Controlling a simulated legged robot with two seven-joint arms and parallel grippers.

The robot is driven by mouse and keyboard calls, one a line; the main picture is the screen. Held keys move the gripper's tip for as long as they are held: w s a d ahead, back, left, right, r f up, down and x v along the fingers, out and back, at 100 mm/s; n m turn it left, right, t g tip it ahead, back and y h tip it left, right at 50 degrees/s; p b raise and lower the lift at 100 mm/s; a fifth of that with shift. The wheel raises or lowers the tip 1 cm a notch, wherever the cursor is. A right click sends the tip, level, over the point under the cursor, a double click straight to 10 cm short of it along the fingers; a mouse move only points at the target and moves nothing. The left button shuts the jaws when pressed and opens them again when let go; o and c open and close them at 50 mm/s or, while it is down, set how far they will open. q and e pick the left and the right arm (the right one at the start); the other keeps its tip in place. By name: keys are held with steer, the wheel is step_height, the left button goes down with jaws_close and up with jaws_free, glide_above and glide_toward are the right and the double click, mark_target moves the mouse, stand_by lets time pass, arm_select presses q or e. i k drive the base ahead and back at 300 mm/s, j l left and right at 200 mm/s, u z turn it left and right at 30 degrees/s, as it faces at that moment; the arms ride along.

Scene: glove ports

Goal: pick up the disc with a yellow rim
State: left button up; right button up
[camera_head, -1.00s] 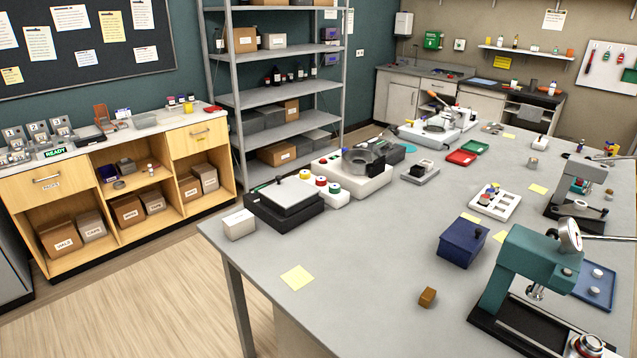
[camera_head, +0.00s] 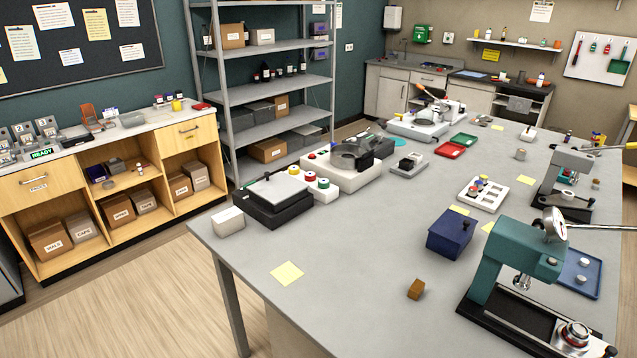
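A white block (camera_head: 323,192) on the long grey table carries a short row of small discs with coloured rims. The disc at its left end (camera_head: 294,171) looks yellow-rimmed, but it is small and I cannot be sure. The other two discs look red-rimmed (camera_head: 309,177) and green-rimmed (camera_head: 323,184). The row stands between a black box with a pale lid (camera_head: 272,198) and a white machine with a grey round bowl (camera_head: 347,172). Neither of my grippers is in view.
The grey table (camera_head: 345,265) has clear room at its front left. A wooden cabinet (camera_head: 120,185) stands left across the floor.

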mark_target(293, 170)
steer(key=i+j+u, duration=0.25)
steer(key=j, duration=0.25)
steer(key=i+j+u, duration=0.25)
steer(key=i+j, duration=0.2)
steer(key=i+j+u, duration=0.25)
steer(key=i+j, duration=0.15)
steer(key=i+j+u, duration=0.25)
steer(key=i, duration=0.2)
steer(key=i+j+u, duration=0.25)
steer(key=i, duration=0.2)
steer(key=i+j+u, duration=0.1)
steer(key=i+u, duration=0.15)
steer(key=i, duration=0.25)
steer(key=i+z, duration=0.65)
steer(key=i, duration=0.25)
steer(key=i+j+z, duration=0.2)
steer(key=i+z, duration=0.15)
steer(key=i+j+z, duration=0.35)
steer(key=i, duration=0.2)
